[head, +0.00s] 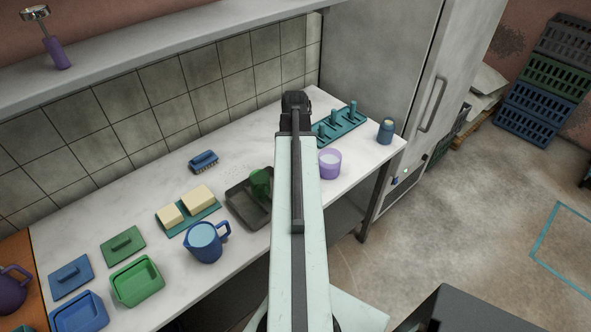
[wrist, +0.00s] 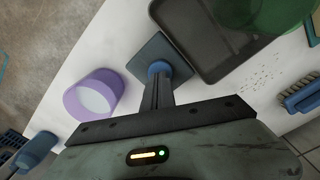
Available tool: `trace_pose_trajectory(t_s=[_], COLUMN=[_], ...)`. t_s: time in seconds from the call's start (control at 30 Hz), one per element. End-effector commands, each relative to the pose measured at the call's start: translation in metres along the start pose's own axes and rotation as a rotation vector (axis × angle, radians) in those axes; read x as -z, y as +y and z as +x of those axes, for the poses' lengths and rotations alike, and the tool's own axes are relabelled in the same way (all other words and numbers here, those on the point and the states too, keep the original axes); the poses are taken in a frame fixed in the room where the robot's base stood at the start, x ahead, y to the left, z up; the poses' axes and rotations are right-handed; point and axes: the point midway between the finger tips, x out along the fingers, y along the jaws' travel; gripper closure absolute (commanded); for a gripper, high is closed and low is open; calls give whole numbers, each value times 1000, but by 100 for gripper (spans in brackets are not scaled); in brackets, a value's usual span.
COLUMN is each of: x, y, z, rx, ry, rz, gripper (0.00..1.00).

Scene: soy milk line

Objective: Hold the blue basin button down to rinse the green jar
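The blue basin button (wrist: 158,68) is a round knob on a dark square plate (wrist: 150,48), beside the dark basin (wrist: 205,45), in the wrist view. My gripper (wrist: 160,82) has its fingers together, with the tips right at the button. I cannot tell whether they press it. The green jar (wrist: 268,12) is at the basin, cut off by the top edge. In the head view the green jar (head: 260,184) stands in the dark basin (head: 240,208). My arm hides the button and my fingertips there.
A purple cup (head: 330,163) stands right of my arm, close to the gripper in the wrist view. A teal peg rack (head: 340,126) and a blue jar (head: 386,131) are behind it. A blue brush (head: 204,161), butter-like blocks (head: 198,196) and a blue pitcher (head: 206,243) are left.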

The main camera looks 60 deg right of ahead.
Motion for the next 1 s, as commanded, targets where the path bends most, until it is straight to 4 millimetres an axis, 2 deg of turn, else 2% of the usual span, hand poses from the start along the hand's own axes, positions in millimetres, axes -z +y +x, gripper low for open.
trace_pose_trajectory(t_s=[0.73, 1.0], x=[0, 0], y=[1, 1], z=[24, 23], rx=[0, 0], ry=[0, 0], rz=[1, 1], gripper=[100, 100])
